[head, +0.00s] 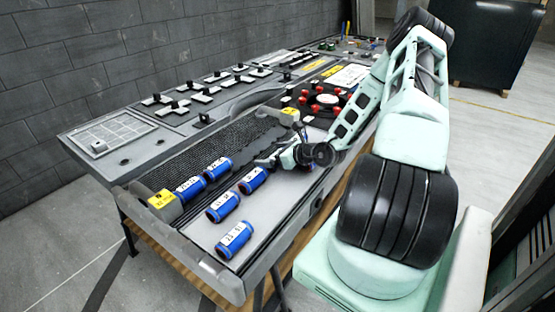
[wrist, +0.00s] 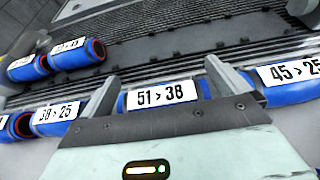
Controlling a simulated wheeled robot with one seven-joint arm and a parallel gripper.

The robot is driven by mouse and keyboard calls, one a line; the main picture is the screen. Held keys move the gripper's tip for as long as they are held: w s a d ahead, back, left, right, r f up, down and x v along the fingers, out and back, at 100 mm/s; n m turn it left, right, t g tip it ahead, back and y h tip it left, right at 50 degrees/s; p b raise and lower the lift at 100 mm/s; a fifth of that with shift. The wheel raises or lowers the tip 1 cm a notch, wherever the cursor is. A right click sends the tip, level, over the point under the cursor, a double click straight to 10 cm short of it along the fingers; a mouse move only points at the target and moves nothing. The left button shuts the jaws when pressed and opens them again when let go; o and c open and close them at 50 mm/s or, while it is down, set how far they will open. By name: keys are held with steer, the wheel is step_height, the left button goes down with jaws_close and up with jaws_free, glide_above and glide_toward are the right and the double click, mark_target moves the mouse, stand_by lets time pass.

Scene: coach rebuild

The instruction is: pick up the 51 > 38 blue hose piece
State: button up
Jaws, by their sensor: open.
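The blue hose piece labelled 51 > 38 (wrist: 160,96) lies in the wrist view between the two fingers of my gripper (wrist: 162,72). The fingers are open, one near each end of it, and I cannot tell whether they touch it. My palm hides its lower part. In the head view my gripper (head: 272,158) is low over the bench, and this piece cannot be made out clearly there.
A 38 > 25 piece (wrist: 55,115) lies just left of my gripper, and a 45 > 25 piece (wrist: 290,80) just right. Two more blue pieces (wrist: 77,54) lie on the dark ribbed mat (wrist: 190,48). Another blue piece (head: 233,240) lies near the bench's front corner.

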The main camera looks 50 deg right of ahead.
steer(key=c, duration=0.9)
steer(key=shift+r, duration=0.2)
